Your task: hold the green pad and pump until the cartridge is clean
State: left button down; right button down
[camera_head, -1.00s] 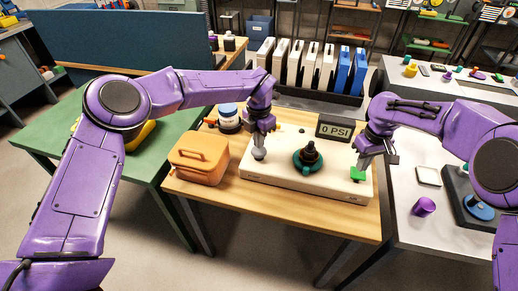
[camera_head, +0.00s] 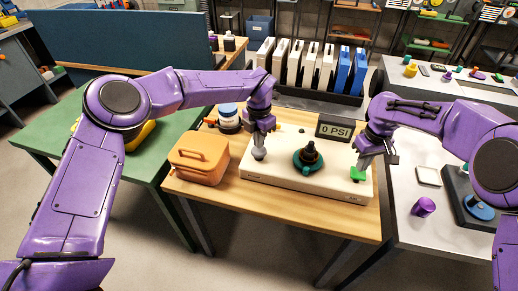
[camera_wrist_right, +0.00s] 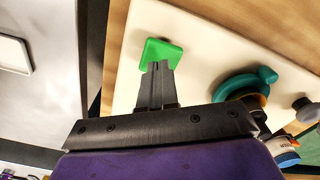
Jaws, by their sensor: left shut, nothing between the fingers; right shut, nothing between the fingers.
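The green pad (camera_head: 358,173) sits on the right end of the cream base unit (camera_head: 290,182). My right gripper (camera_head: 362,163) is shut with its tips at the pad; in the right wrist view the shut fingertips (camera_wrist_right: 157,68) overlap the pad's (camera_wrist_right: 163,51) near edge. I cannot tell how hard they press. My left gripper (camera_head: 259,153) is shut over a grey ball-shaped knob at the unit's left end, which its tips partly hide. A dark cartridge (camera_head: 310,154) stands upright in a teal ring (camera_head: 301,163) mid-unit. The display (camera_head: 335,129) reads 0 PSI.
An orange lidded box (camera_head: 199,158) stands left of the unit on the wooden table. A white jar with a blue lid (camera_head: 228,115) is behind it. A rack of white and blue upright plates (camera_head: 310,65) stands behind. A purple cylinder (camera_head: 424,207) is on the right table.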

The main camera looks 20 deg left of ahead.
jog(key=shift+f, duration=0.15)
jog(key=shift+f, duration=1.1)
pick_arm(q)
jog(key=shift+f, duration=1.55)
jog(key=shift+r, duration=1.15)
jog(key=shift+f, duration=0.1)
